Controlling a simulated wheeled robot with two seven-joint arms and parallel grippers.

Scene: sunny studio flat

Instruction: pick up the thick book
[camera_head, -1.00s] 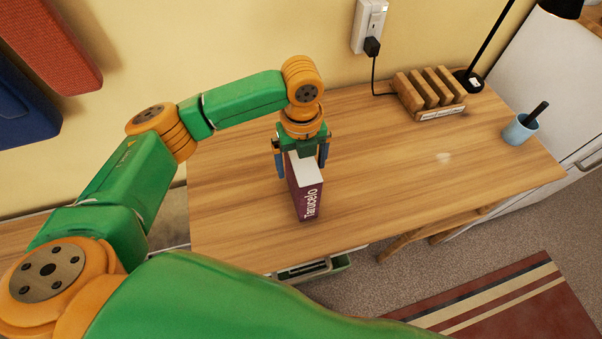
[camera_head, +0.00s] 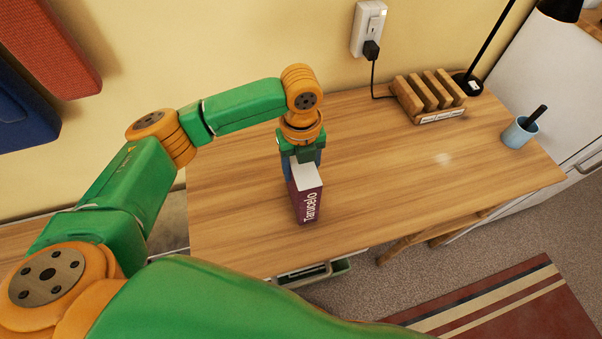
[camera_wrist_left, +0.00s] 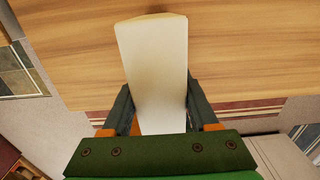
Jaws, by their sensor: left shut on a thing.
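The thick book (camera_head: 307,200) stands upright on the wooden desk, with a dark purple spine lettered "Tarucelo" and pale page edges on top. My left gripper (camera_head: 303,163) comes down over its far end and is shut on it, one finger on each side. In the left wrist view the book's pale top (camera_wrist_left: 155,70) lies between the two fingers (camera_wrist_left: 158,108). The book looks to be on the desk or barely above it; I cannot tell which. My right gripper is not in view.
The desk (camera_head: 400,170) is clear around the book. A wooden slotted rack (camera_head: 430,95), a black lamp (camera_head: 470,80) and a blue cup (camera_head: 518,132) with a dark item stand at the right. The wall socket (camera_head: 368,28) is behind.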

